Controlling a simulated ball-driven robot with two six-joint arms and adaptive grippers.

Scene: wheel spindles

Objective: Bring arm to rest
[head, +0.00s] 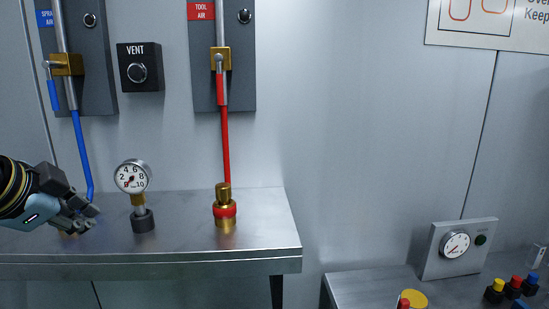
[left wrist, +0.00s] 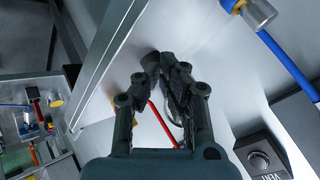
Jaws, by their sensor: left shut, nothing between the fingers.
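My left gripper (head: 88,214) is at the left of the head view, just above the metal shelf (head: 270,225). In the left wrist view its dark fingers (left wrist: 160,68) come together at the tips, with nothing held between them. The blue spray-air hose (head: 84,150) comes down the wall to just behind the gripper; its lower end is partly hidden. My right gripper is in neither view.
A pressure gauge (head: 132,178) stands on the shelf right of the gripper, then a brass fitting (head: 224,212) under the red hose (head: 226,145). The VENT box (head: 140,68) is on the wall above. A lower bench (head: 370,288) with a dial panel (head: 456,247) stands at right.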

